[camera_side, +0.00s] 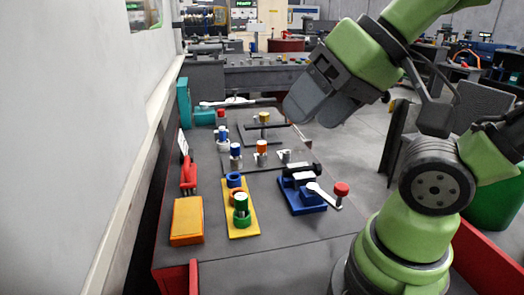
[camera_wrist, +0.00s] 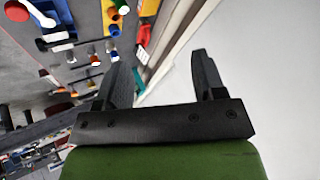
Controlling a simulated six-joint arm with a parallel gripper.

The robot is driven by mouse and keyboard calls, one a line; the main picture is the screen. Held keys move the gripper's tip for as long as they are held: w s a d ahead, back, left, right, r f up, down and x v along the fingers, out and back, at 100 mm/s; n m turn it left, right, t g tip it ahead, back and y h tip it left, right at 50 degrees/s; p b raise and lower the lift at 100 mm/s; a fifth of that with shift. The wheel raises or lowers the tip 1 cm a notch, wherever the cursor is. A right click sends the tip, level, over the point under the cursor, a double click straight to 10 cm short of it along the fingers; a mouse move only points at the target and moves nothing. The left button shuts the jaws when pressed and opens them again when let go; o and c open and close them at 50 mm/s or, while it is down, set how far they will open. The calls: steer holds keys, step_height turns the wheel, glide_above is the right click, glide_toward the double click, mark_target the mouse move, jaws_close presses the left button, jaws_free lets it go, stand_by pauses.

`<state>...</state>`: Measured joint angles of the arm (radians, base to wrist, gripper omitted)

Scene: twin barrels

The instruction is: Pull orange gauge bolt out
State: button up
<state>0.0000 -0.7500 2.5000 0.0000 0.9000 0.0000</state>
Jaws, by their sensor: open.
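The orange-capped bolt (camera_side: 262,147) stands upright in the side view, its metal shank in a small holder on the dark plate in mid-bench. A blue-capped bolt (camera_side: 236,150) stands to its left, and a yellow-capped one (camera_side: 264,118) farther back. My gripper (camera_side: 313,116) is open and empty, in the air above and to the right of the bolts, apart from everything. In the wrist view my gripper (camera_wrist: 158,62) has its two fingers spread with nothing between them.
A yellow plate (camera_side: 239,225) bears a green-capped piece (camera_side: 241,205) in front of the bolts. A blue fixture (camera_side: 303,201) with a red-knobbed lever (camera_side: 341,189) lies front right. An orange box (camera_side: 187,222) and red tool (camera_side: 188,172) line the left edge near the wall.

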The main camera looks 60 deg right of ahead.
mark_target(262, 143)
steer(key=shift+w, duration=0.1)
steer(key=w+d+f+m+t+h, duration=0.15)
steer(key=w+d, duration=0.25)
steer(key=w, duration=0.6)
steer(key=w+d+f+m+t+h, duration=0.15)
steer(key=w+d, duration=0.35)
steer(key=w, duration=0.5)
steer(key=w+d+f+m+g+h, duration=0.1)
steer(key=d+f+h, duration=0.1)
steer(key=d+f, duration=0.4)
steer(key=w+d+f+m+g+h, duration=0.1)
steer(key=w+d+f+h, duration=0.1)
steer(key=d+f, duration=0.4)
steer(key=w+d+f+m+g+h, duration=0.2)
steer(key=d+f+h, duration=0.1)
steer(key=d+f, duration=0.3)
step_height(262, 143, down, 2)
steer(key=shift+h, duration=0.4)
steer(key=shift+x, duration=3)
steer(key=shift+r, duration=0.1)
steer(key=c, duration=1.1)
